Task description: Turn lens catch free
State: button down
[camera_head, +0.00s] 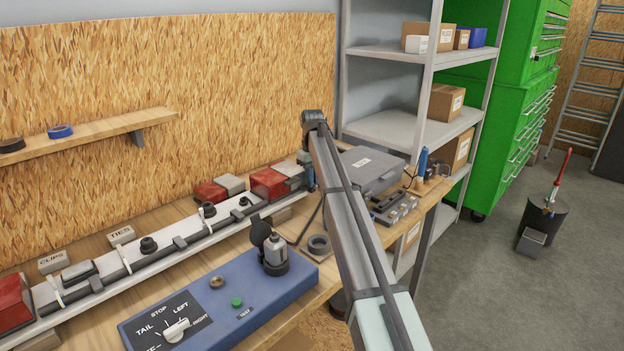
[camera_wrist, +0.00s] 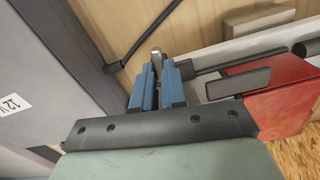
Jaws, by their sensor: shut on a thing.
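A red lamp lens (camera_head: 268,183) sits at the right end of the pale trailer rail; it also shows at the right of the wrist view (camera_wrist: 285,105). A dark grey flat tab (camera_wrist: 238,83) lies across the lens's near edge. My gripper (camera_head: 306,168) is at the rail's right end, beside this lens. In the wrist view its blue fingers (camera_wrist: 157,72) are shut on a small pale grey metal piece (camera_wrist: 156,55), which looks like the lens catch. Its lower part is hidden between the fingers. I cannot tell how far it is turned.
A grey case (camera_head: 370,168) stands close to the right of my gripper. A dark cable (camera_head: 150,258) runs along the rail (camera_head: 205,240). A blue control box (camera_head: 225,300) with a dial and a capped socket lies in front. Metal shelving (camera_head: 385,125) stands behind.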

jog(key=shift+n, duration=0.8)
jog(key=c, duration=1.5)
grip_release()
jog(key=shift+o, duration=0.2)
notch_tip(320, 180, up, 14)
